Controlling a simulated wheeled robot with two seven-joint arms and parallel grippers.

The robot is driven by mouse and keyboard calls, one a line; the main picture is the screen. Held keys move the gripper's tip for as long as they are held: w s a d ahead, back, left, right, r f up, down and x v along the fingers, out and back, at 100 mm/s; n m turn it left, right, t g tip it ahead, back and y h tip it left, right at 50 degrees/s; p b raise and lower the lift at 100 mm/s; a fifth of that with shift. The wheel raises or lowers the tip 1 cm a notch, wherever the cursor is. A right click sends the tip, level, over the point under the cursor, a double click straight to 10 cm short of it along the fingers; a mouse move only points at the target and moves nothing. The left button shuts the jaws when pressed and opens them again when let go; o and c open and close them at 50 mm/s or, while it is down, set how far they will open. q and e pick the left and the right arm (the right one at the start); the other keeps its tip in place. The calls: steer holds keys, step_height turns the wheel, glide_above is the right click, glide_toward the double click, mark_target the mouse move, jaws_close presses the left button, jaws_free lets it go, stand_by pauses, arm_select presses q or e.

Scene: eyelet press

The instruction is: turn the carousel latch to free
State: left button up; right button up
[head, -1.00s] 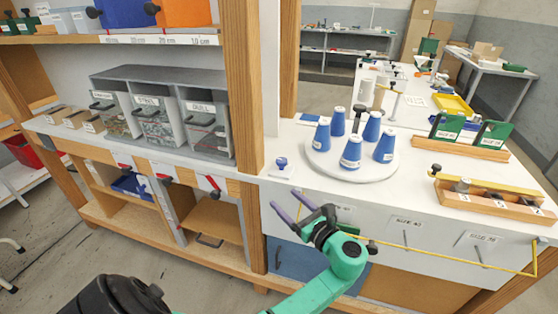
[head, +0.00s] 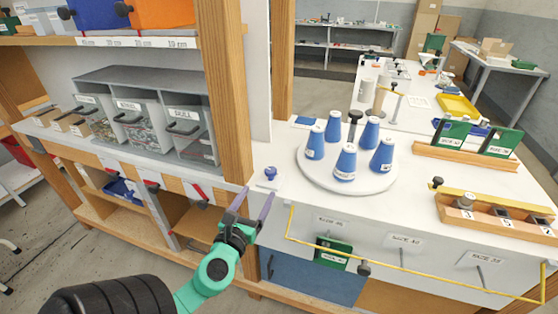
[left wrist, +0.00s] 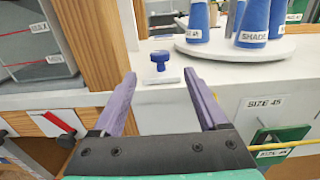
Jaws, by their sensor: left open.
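The carousel latch looks to be the small blue knob (head: 270,172) on a white plate at the bench's front edge, left of the round white carousel (head: 318,180). Several blue cones, one of them (head: 345,163), stand on the carousel around a dark-topped post. My left gripper (head: 254,203) is open and empty, its purple fingers pointing toward the knob from just in front of the bench edge. In the left wrist view the knob (left wrist: 160,60) appears between and beyond the fingertips (left wrist: 160,78), apart from them. My right gripper is out of view.
A wooden post (head: 222,95) rises left of the knob, with grey labelled bins (head: 145,120) beyond it. A yellow rail (head: 400,268) and hanging size tags run along the bench front. Wooden racks (head: 465,158) stand at the right.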

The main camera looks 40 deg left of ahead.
mark_target(273, 167)
arm_select(q)
steer(key=x, duration=0.2)
steer(key=p+x, duration=0.1)
steer(key=x, duration=0.1)
steer(key=p+x, duration=0.1)
steer(key=x, duration=0.1)
steer(key=shift+r, duration=0.4)
steer(key=x, duration=0.8)
steer(key=shift+f+p, duration=0.35)
steer(key=shift+f, duration=0.05)
steer(key=shift+c, duration=0.3)
